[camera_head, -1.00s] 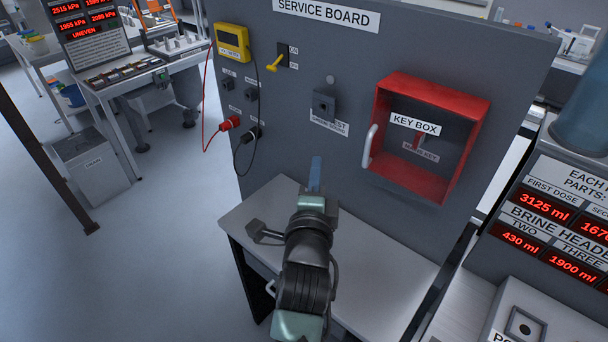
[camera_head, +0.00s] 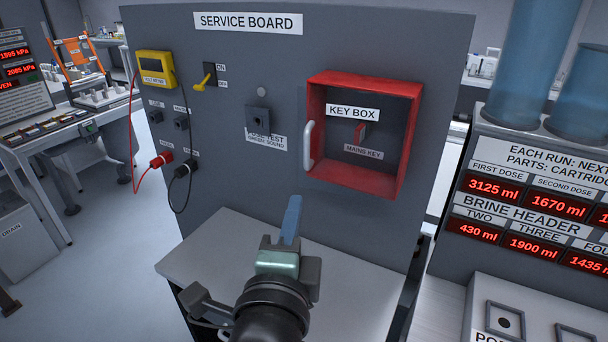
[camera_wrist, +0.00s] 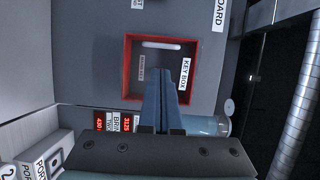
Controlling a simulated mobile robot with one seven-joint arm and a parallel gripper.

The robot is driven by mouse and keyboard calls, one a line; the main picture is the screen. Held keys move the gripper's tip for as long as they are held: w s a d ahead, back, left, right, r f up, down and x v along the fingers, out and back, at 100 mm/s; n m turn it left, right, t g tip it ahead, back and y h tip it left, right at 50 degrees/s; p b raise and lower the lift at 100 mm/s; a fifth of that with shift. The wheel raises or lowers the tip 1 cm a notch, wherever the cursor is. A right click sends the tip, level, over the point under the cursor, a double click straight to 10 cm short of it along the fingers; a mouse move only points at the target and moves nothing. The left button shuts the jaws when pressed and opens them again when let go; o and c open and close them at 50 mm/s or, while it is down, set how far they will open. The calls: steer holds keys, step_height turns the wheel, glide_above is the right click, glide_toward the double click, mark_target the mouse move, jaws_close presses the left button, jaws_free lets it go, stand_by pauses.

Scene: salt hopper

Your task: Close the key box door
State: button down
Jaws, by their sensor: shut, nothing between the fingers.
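The key box (camera_head: 405,140) is a red frame on the grey board, with a "KEY BOX" label and a red key on a "MAINS KEY" label visible inside its outline. A pale bar handle (camera_head: 308,146) stands upright at its left side. I cannot tell from the frames whether a clear door pane covers the front. The box also shows in the wrist view (camera_wrist: 128,75), turned sideways, with its handle (camera_wrist: 162,45) near the top. My gripper (camera_head: 292,205) is shut and empty, with blue fingers pointing up, below and left of the box. Its fingers (camera_wrist: 160,85) overlap the box's lower edge in the wrist view.
The service board (camera_head: 230,60) carries a yellow meter (camera_head: 155,69), a switch, a test button (camera_head: 258,120) and red and black cables left of the box. A pale worktop (camera_head: 215,250) lies below. The brine header panel (camera_head: 530,215) stands at right.

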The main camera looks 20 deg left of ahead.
mark_target(306, 154)
steer(key=p+x, duration=0.4)
steer(key=x, duration=0.9)
steer(key=shift+w+a+r+p, duration=0.1)
steer(key=shift+w+p, duration=0.1)
steer(key=shift+p, duration=0.2)
steer(key=shift+w, duration=0.1)
steer(key=shift+w+a+b, duration=0.25)
steer(key=shift+w+b, duration=0.2)
steer(key=shift+b, duration=0.15)
steer(key=b+x, duration=0.1)
steer(key=x, duration=0.1)
steer(key=shift+w+a, duration=0.2)
steer(key=shift+a, duration=0.05)
steer(key=shift+r, duration=0.2)
